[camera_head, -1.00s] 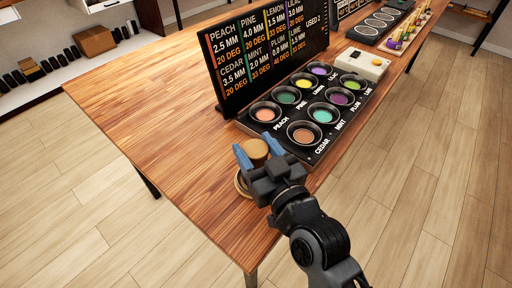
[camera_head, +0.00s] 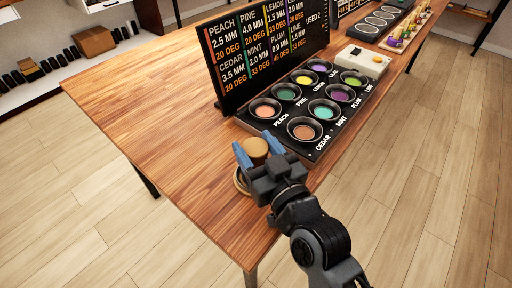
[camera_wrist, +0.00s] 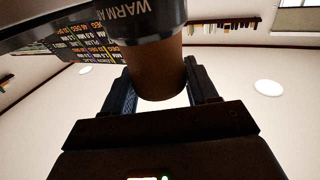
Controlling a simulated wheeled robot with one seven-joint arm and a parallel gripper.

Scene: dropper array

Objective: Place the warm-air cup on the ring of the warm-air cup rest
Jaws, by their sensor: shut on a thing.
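The warm-air cup (camera_head: 255,147) is tan with a round top. It sits between the blue fingertips of my gripper (camera_head: 258,151), which is shut on it. In the wrist view the cup (camera_wrist: 160,75) is a brown cylinder between the fingers (camera_wrist: 160,95). A dark band lettered "WARM A" (camera_wrist: 145,20) crosses the top of that view; I cannot tell whether it belongs to the cup or the rest. The warm-air cup rest (camera_head: 239,184) shows as a tan ring on the table, just below and left of my gripper and mostly hidden by it. Contact between cup and ring is hidden.
The black tray of coloured wells (camera_head: 318,145) is close, up and right of my gripper. The dark lettered board (camera_head: 262,50) stands behind it. A white box (camera_head: 362,60) sits farther right. The wooden table (camera_head: 140,100) is clear on the left.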

